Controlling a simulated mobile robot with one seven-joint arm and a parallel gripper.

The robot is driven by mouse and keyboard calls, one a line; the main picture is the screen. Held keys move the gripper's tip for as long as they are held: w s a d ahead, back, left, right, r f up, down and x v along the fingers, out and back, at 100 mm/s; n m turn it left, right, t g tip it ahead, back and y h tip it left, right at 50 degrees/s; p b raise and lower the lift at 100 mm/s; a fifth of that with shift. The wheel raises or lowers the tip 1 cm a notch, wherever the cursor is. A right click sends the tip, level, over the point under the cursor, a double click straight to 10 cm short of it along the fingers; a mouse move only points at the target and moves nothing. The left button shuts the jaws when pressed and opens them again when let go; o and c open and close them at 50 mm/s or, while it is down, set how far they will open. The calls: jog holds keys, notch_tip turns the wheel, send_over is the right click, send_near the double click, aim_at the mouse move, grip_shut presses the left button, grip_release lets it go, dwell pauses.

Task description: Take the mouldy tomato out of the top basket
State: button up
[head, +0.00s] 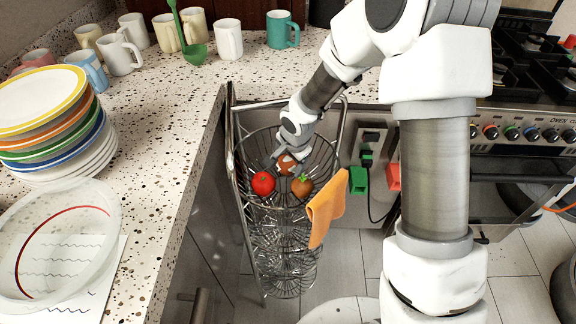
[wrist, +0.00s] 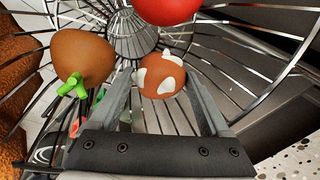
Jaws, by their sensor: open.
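The mouldy tomato (wrist: 161,76), brownish-red with pale white patches, lies in the top wire basket (head: 325,165). In the head view the tomato (head: 287,165) is partly hidden behind my gripper (head: 282,158). In the wrist view my gripper (wrist: 160,90) is open, with a finger on each side of the mouldy tomato. I cannot tell whether the fingers touch it. A bright red tomato (head: 263,183) and a brownish tomato with a green stem (head: 302,187) lie nearer in the same basket.
An orange cloth (head: 327,208) hangs on the rack's right side. Lower wire baskets (head: 285,262) are below. A speckled counter with stacked plates (head: 45,125) and several mugs is at left. A wall socket with plugs (head: 368,150) is right of the rack.

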jog(key=shift+c, duration=0.3)
jog(key=c, duration=1)
jog(key=shift+r, duration=0.15)
